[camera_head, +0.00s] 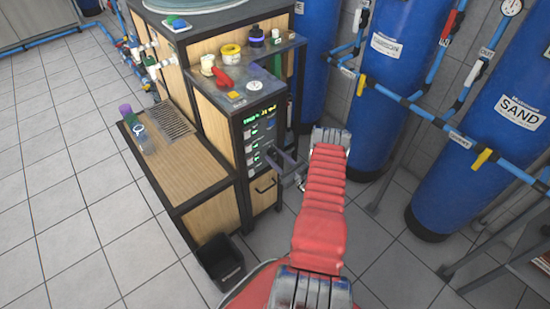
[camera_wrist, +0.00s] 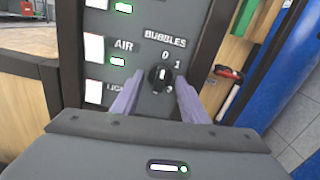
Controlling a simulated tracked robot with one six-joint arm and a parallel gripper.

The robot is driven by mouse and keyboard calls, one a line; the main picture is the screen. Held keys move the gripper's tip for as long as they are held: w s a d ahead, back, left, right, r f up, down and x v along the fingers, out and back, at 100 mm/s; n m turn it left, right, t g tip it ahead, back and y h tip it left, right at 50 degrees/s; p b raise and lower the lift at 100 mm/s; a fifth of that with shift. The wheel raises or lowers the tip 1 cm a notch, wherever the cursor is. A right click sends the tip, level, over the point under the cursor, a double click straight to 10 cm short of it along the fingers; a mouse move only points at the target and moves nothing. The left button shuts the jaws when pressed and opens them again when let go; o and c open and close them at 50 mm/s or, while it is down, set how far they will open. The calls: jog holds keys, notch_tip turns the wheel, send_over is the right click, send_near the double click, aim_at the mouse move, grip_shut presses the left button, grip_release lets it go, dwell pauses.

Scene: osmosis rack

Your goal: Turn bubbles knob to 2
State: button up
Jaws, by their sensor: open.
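The bubbles knob (camera_wrist: 159,77) is a small black dial on the dark control panel (camera_wrist: 147,20), under the label "BUBBLES". The numbers 0 and 1 show above and to the right of it; a further number at its lower right is partly covered. I cannot tell for sure which number the knob points to. My gripper (camera_wrist: 159,74) is open, with one purple-grey finger on each side of the knob. I cannot tell whether either finger touches it. In the head view my gripper (camera_head: 284,162) is at the front of the panel (camera_head: 262,125), and the knob is hidden.
White switches with labels, including the air switch (camera_wrist: 94,48), line the panel left of the knob. A tabletop (camera_head: 250,98) with bottles and a red item is above the panel. Blue tanks (camera_head: 385,70) and pipes stand to the right. A black bin (camera_head: 220,262) sits on the floor.

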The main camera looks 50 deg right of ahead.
jog(key=shift+w, duration=0.35)
jog(key=shift+c, duration=0.2)
jog(key=c, duration=0.6)
jog(key=shift+a, duration=0.15)
jog(key=shift+c, duration=0.6)
